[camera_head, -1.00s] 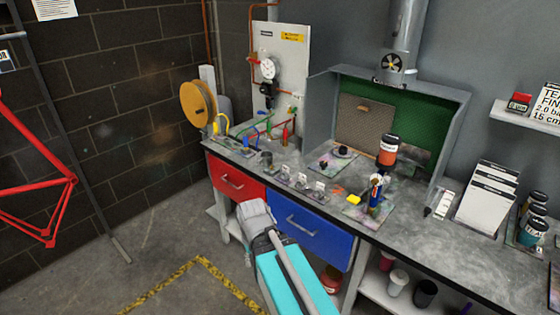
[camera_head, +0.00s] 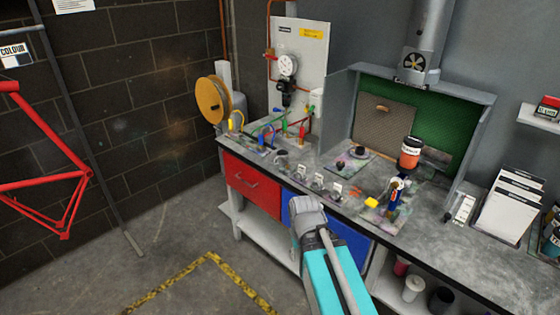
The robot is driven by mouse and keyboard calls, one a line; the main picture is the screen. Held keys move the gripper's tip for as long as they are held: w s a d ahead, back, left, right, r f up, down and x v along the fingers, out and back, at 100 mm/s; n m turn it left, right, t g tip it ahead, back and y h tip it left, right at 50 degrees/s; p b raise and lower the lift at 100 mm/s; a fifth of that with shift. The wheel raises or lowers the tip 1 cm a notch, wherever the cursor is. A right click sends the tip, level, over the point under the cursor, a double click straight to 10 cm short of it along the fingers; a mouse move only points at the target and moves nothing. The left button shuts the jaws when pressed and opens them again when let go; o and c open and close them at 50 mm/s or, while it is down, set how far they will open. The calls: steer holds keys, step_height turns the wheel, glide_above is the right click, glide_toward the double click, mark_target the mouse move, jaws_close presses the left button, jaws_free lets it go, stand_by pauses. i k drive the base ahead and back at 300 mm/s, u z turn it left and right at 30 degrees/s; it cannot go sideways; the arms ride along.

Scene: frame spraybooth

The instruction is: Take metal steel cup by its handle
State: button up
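A small grey cup (camera_head: 281,158), which looks like the metal steel cup, stands on the bench top near the front edge above the red drawer. It is small in view, and I cannot make out its handle. The grey end of my arm with my gripper (camera_head: 308,210) is in front of the blue drawer, lower than the cup and to its right in the picture, apart from it. The fingers are not clear, so I cannot tell whether they are open.
The workbench (camera_head: 420,232) has a red drawer (camera_head: 252,187) and a blue drawer (camera_head: 345,243). Small jars (camera_head: 319,181) line the front edge right of the cup. A yellow reel (camera_head: 212,100) stands at the left end.

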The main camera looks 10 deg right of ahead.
mark_target(282, 158)
steer(key=z, duration=0.1)
steer(key=i, duration=1)
steer(key=u, duration=0.05)
